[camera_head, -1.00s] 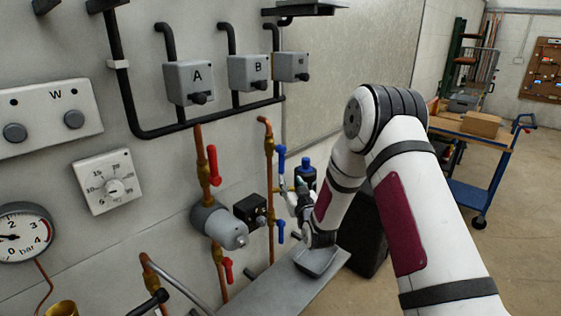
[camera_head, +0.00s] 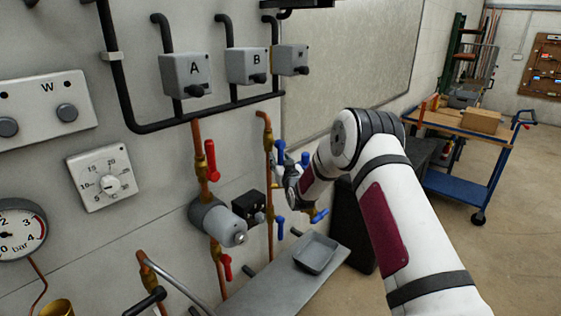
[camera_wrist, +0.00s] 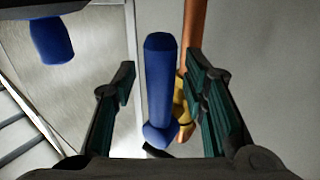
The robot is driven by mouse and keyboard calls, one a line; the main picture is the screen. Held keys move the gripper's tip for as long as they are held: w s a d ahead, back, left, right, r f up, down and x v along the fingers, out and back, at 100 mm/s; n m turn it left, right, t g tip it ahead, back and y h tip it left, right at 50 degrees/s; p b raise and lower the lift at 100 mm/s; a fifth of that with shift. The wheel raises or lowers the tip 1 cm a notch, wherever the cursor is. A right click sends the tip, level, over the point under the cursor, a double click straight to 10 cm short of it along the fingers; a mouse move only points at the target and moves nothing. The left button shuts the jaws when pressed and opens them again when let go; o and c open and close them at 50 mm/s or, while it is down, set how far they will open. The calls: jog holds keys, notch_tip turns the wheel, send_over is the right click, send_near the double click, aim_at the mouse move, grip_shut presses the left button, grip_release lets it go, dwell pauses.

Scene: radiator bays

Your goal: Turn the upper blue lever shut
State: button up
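The upper blue lever (camera_head: 280,151) sits on the right-hand copper pipe (camera_head: 268,190) in the head view and points up. In the wrist view the blue lever (camera_wrist: 160,85) stands upright between the two fingers of my gripper (camera_wrist: 165,100), with a gap on each side. My gripper is open around it. The brass valve body (camera_wrist: 181,100) and the copper pipe show just behind it to the right. In the head view my gripper (camera_head: 291,178) is small and partly hidden by my own wrist. The lower blue lever (camera_head: 280,228) hangs below on the same pipe.
Another blue part (camera_wrist: 52,40) is at the upper left of the wrist view. Left of the pipe are a red lever (camera_head: 210,160), a grey pump (camera_head: 218,222) and a black box (camera_head: 249,207). A shelf with a grey tray (camera_head: 316,254) lies below.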

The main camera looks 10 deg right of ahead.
grip_shut()
jog(key=shift+a+r, duration=0.1)
jog(key=shift+a, duration=0.05)
jog(key=shift+s+a+r+m+g+y+b, duration=0.55)
jog(key=shift+a+r+m+g+y, duration=0.35)
jog(key=shift+m+g, duration=0.8)
jog(key=shift+s+a+r+m+g+y+b, duration=0.6)
jog(key=shift+r+m+g+y, duration=0.6)
jog(key=shift+m, duration=0.85)
jog(key=shift+s+a+r+m+g+y+b, duration=0.55)
jog(key=shift+a+r+m+g+y, duration=0.25)
jog(key=shift+m+g, duration=0.95)
jog(key=shift+d, duration=0.1)
